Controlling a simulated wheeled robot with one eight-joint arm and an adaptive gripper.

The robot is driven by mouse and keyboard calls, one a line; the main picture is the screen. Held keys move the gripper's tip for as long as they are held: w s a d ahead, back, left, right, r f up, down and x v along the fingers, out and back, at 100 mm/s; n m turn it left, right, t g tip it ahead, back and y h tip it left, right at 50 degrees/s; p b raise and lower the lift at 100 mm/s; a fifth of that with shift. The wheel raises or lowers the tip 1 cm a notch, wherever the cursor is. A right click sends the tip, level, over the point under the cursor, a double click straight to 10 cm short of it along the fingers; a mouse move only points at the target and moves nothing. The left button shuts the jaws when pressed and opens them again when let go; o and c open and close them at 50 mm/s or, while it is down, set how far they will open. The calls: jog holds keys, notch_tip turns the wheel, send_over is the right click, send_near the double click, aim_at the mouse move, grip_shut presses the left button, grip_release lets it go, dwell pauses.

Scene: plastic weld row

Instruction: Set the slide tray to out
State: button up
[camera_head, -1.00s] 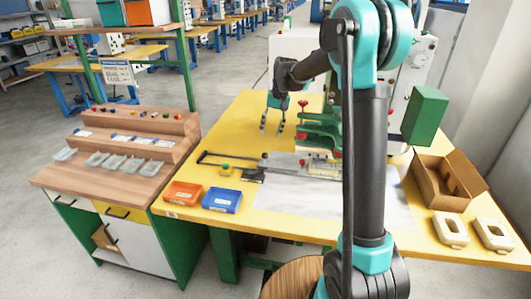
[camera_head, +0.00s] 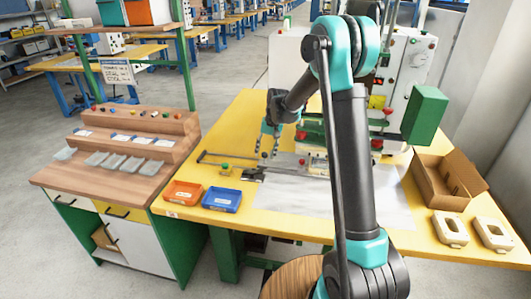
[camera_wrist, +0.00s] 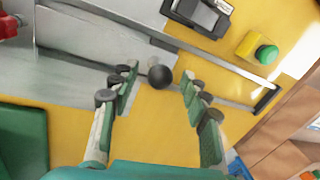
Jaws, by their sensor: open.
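The slide tray (camera_head: 288,161) is a flat grey metal plate on the yellow table, in front of the welding machine. In the wrist view, its grey plate (camera_wrist: 100,42) lies at the upper left, with rails running right. A round black knob (camera_wrist: 160,76) sits near the plate's edge. My gripper (camera_wrist: 158,84) is open and empty, and the knob appears between its fingertips. A gap shows on both sides of the knob; how far above it the tips are is hard to tell. In the head view my gripper (camera_head: 267,152) points down at the tray's left end.
A green button on a yellow box (camera_wrist: 258,48) and a black device (camera_wrist: 198,14) stand beside the rails. Orange (camera_head: 183,193) and blue bins (camera_head: 221,200) sit at the table's front left. The machine's green arm (camera_head: 312,131) is right of my gripper.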

jog(key=shift+c, duration=0.5)
grip_shut()
jog(key=w+a, duration=0.1)
jog(key=a, duration=0.7)
jog(key=w+a, duration=0.2)
jog(key=a, duration=0.7)
jog(key=w+a, duration=0.2)
jog(key=a, duration=0.6)
jog(key=shift+a, duration=0.3)
jog(key=shift+a+r, duration=0.1)
jog(key=shift+o, duration=0.5)
grip_release()
notch_tip(320, 180, up, 12)
jog(key=d, duration=0.2)
jog(key=shift+d, duration=0.15)
